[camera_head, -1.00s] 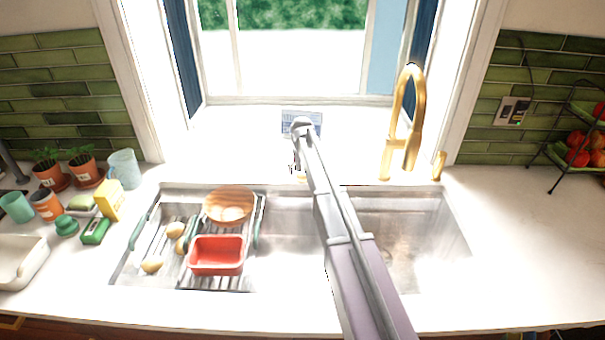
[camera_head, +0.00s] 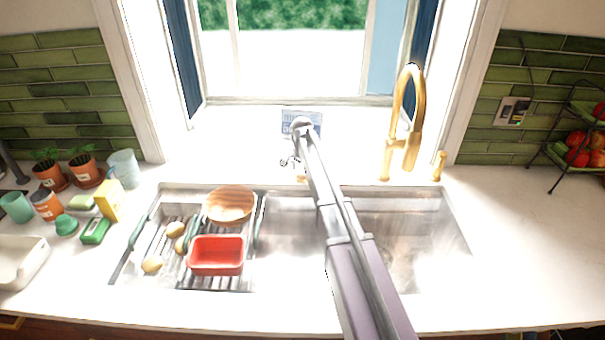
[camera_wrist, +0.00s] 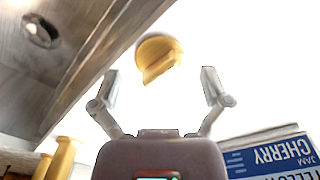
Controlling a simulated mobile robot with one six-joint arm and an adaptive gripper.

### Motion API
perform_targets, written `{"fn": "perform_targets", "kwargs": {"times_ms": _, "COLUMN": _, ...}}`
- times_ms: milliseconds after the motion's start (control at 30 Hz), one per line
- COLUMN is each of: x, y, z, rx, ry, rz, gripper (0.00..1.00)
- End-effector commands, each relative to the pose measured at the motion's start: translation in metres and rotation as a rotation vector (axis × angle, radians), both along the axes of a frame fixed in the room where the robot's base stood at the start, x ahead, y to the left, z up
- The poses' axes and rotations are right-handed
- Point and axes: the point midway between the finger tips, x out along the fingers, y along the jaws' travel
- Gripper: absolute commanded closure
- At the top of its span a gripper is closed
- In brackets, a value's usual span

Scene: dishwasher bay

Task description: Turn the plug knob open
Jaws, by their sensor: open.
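The plug knob (camera_wrist: 158,58) is a round gold knob with a raised grip bar, on the white counter just beyond the sink edge in the wrist view. A small gold part of it shows in the head view (camera_head: 301,179), beside my arm. My gripper (camera_wrist: 160,84) is open, with one finger on each side below the knob in the picture. Its fingers appear apart from the knob. In the head view my gripper (camera_head: 290,162) is small and partly hidden by my arm. The sink drain (camera_wrist: 40,31) shows at the wrist view's upper left.
A Cherry jam box (camera_wrist: 272,155) stands near my gripper, by the window. The gold faucet (camera_head: 408,120) rises to the right. The left basin holds a rack with a red tray (camera_head: 216,255) and a round brown dish (camera_head: 230,205). The right counter is mostly clear.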

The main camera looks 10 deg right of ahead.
Motion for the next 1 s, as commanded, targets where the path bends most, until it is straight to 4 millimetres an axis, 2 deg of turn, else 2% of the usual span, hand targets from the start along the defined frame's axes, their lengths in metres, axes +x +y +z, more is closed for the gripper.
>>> {"fn": "perform_targets", "kwargs": {"times_ms": 67, "x": 0.0, "y": 0.0, "z": 0.0, "rx": 0.0, "ry": 0.0, "rz": -0.052, "gripper": 0.03}}
{"fn": "perform_targets", "kwargs": {"times_ms": 133, "x": 0.0, "y": 0.0, "z": 0.012, "rx": 0.0, "ry": 0.0, "rz": -0.048, "gripper": 0.03}}
{"fn": "perform_targets", "kwargs": {"times_ms": 1000, "x": 0.0, "y": 0.0, "z": 0.086, "rx": 0.0, "ry": 0.0, "rz": -0.044, "gripper": 0.03}}
